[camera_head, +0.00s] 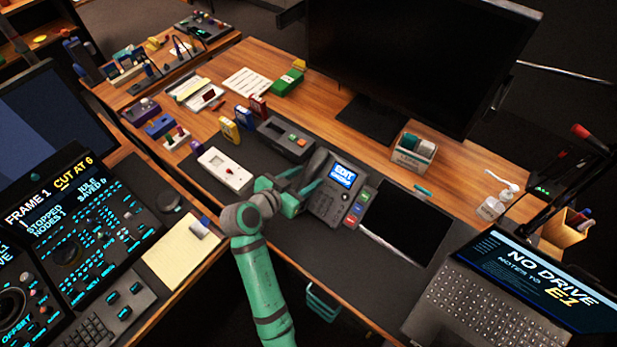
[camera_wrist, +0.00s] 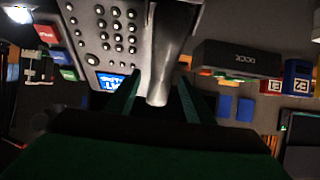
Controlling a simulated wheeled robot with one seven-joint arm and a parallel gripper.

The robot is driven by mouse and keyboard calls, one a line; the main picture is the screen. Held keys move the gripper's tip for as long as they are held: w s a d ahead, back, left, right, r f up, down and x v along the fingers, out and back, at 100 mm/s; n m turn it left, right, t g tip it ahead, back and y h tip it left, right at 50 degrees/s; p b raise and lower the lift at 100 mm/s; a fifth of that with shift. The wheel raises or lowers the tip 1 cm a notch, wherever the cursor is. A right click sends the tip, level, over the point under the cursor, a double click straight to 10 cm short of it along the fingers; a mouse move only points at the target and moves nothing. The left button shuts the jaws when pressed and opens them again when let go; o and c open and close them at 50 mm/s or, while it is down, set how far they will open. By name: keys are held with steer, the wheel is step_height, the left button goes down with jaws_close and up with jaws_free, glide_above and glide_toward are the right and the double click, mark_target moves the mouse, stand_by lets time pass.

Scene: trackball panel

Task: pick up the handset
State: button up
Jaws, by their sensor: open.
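The desk phone (camera_head: 328,202) stands on the dark desk mat, with a lit blue screen reading EDIT and coloured keys at its right. In the wrist view its keypad panel (camera_wrist: 88,38) fills the upper left. The grey handset (camera_wrist: 168,50) lies along the side of the keypad, its near end between my fingers. My gripper (camera_wrist: 158,98) is open, one green finger on each side of the handset. I cannot tell whether the fingers touch it. In the head view my gripper (camera_head: 306,186) is at the phone's left side and hides part of the handset.
A grey box with coloured buttons (camera_head: 287,138) stands behind the gripper, and a white device (camera_head: 224,170) lies to its left. A dark tablet (camera_head: 405,218) lies right of the phone. A monitor (camera_head: 420,60) and a laptop (camera_head: 490,300) stand farther right.

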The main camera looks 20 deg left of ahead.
steer(key=shift+a, duration=0.1)
steer(key=c, duration=1.2)
jaws_close()
steer(key=shift+r, duration=0.1)
